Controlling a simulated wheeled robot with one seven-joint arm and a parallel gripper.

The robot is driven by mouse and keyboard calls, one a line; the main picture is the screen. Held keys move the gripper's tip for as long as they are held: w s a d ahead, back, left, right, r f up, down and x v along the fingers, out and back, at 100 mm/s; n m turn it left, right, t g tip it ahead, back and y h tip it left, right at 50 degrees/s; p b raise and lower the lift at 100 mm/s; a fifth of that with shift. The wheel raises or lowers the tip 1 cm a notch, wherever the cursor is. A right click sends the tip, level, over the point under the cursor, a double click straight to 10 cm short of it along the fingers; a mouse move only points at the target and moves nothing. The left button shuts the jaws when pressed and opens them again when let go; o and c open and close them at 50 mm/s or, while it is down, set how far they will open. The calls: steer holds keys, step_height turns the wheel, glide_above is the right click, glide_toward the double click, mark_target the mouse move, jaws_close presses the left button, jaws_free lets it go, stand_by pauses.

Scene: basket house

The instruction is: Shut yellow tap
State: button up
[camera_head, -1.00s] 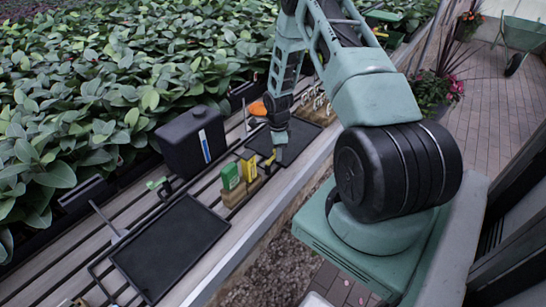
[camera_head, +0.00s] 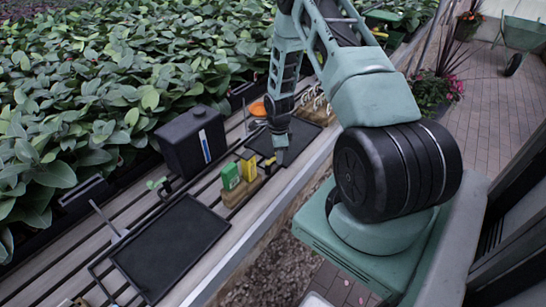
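A yellow block-like piece (camera_head: 249,168) stands on a wooden base on the slatted bench, next to a similar green piece (camera_head: 230,177). A small yellow-and-black part (camera_head: 268,161) shows just to the right of the yellow piece. Either could belong to the yellow tap; the view is too small to tell, or to show whether the tap is on. My gripper (camera_head: 280,157) points down over a dark tray, just right of the small yellow part. I cannot tell if they touch. Its fingers are too small to read as open or shut.
A black tank (camera_head: 192,140) with a blue-and-white strip stands behind the coloured pieces. An empty black tray (camera_head: 172,246) lies at the front left. An orange item (camera_head: 258,108) and several pale hooks (camera_head: 318,100) are farther back. Leafy plants (camera_head: 95,85) line the bench's left side.

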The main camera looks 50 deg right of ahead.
step_height(320, 180, up, 7)
steer(key=p, duration=0.4)
steer(key=shift+d+f, duration=0.1)
